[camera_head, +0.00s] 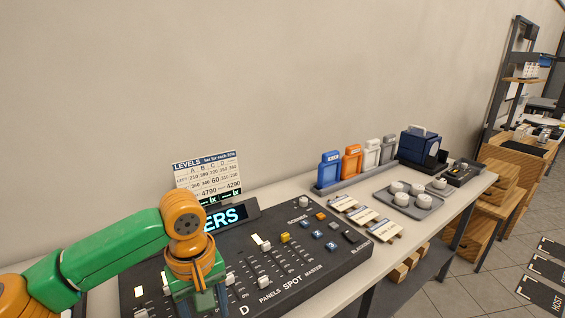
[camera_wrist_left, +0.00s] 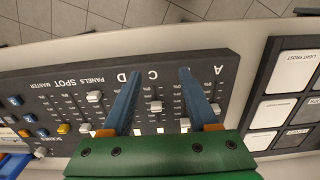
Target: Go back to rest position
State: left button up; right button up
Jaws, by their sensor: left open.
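My left gripper (camera_head: 205,300) comes in from the left on a green and orange arm and hangs over the dark lighting console (camera_head: 330,262). In the left wrist view its two blue fingers (camera_wrist_left: 158,80) are spread apart above the slider rows. Nothing is held between them. A white slider knob (camera_wrist_left: 155,106) shows between the fingers, below them; I cannot tell whether they touch it. My right gripper is in neither view.
A levels card (camera_head: 208,178) stands behind the console. To the right are labelled wooden blocks (camera_head: 366,217), a grey tray (camera_head: 422,212) with white round pieces, coloured containers (camera_head: 351,160) and a blue box (camera_head: 420,147). A panel of labelled pads (camera_wrist_left: 292,90) lies beside the console.

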pick_arm(q)
jog(key=s+d+f+m+t+h, duration=0.1)
jog(key=s+d+f+m+h, duration=0.2)
jog(key=s+d+f+m, duration=0.25)
jog(key=s+d+f+m+t+h, duration=0.1)
jog(key=s+d+f+m+h, duration=0.1)
jog(key=d+f+m, duration=0.5)
jog(key=s+a+f+n+y, duration=0.1)
jog(key=s+a+f+y, duration=0.15)
jog(key=a, duration=0.25)
jog(key=s+a+f+n+t+y, duration=0.1)
jog(key=s+a+f, duration=0.2)
jog(key=a, duration=0.3)
jog(key=s+a+f+n+y, duration=0.1)
jog(key=s+a+f+n, duration=0.15)
jog(key=a, duration=0.25)
notch_tip(320, 180, down, 15)
jog(key=s+m, duration=0.1)
jog(key=s, duration=0.1)
jog(key=s+a+f+g, duration=0.2)
jog(key=s+f, duration=0.9)
jog(key=s, duration=0.2)
jog(key=shift+f, duration=0.35)
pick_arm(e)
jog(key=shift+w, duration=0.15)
pick_arm(q)
jog(key=shift+s+y, duration=0.1)
jog(key=shift+y, duration=0.15)
